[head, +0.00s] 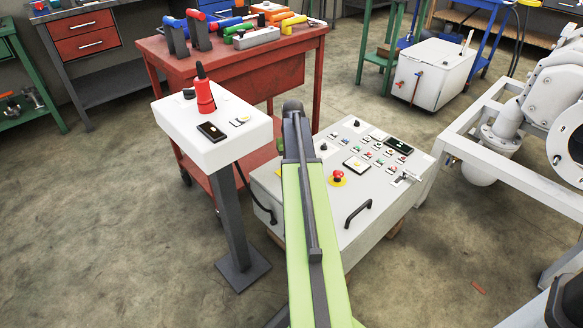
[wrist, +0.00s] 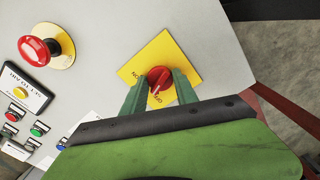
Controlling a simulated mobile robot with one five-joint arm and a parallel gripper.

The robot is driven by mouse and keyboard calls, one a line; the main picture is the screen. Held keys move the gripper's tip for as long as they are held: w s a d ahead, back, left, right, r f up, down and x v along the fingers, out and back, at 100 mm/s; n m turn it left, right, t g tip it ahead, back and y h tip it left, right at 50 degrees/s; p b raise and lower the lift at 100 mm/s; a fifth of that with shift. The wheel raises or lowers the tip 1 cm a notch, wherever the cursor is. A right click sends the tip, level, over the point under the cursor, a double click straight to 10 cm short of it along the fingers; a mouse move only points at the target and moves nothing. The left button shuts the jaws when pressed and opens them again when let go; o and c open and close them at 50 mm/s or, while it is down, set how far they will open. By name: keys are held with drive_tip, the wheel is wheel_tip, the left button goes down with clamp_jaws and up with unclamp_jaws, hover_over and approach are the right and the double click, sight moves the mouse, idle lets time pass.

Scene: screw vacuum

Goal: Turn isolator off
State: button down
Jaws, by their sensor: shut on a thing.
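The isolator is a red rotary knob (wrist: 159,77) on a yellow square plate (wrist: 150,52), seen in the wrist view. Lettering shows left of the knob and below it. A pale mark on the knob points down toward the lower lettering. My gripper (wrist: 159,83) has one green finger on each side of the knob and is shut on it. In the head view, my green arm reaches over the grey control cabinet (head: 385,212). The arm hides the isolator and my gripper's fingers there.
A red emergency stop (head: 337,176) and several small buttons are on the cabinet top; the stop also shows in the wrist view (wrist: 38,50). A white pedestal (head: 208,150) with a red lever stands left. A red workbench (head: 265,75) is behind. Pale machine framing stands right.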

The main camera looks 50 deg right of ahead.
drive_tip(key=n, duration=0.5)
drive_tip(key=shift+w+d, duration=0.1)
drive_tip(key=shift+w, duration=0.05)
idle(0.4)
drive_tip(key=c, duration=0.9)
unclamp_jaws()
drive_tip(key=shift+c, duration=0.2)
drive_tip(key=shift+r+p, duration=0.6)
wheel_tip(320, 180, up, 16)
drive_tip(key=p, duration=1.6)
drive_tip(key=shift+r, duration=0.15)
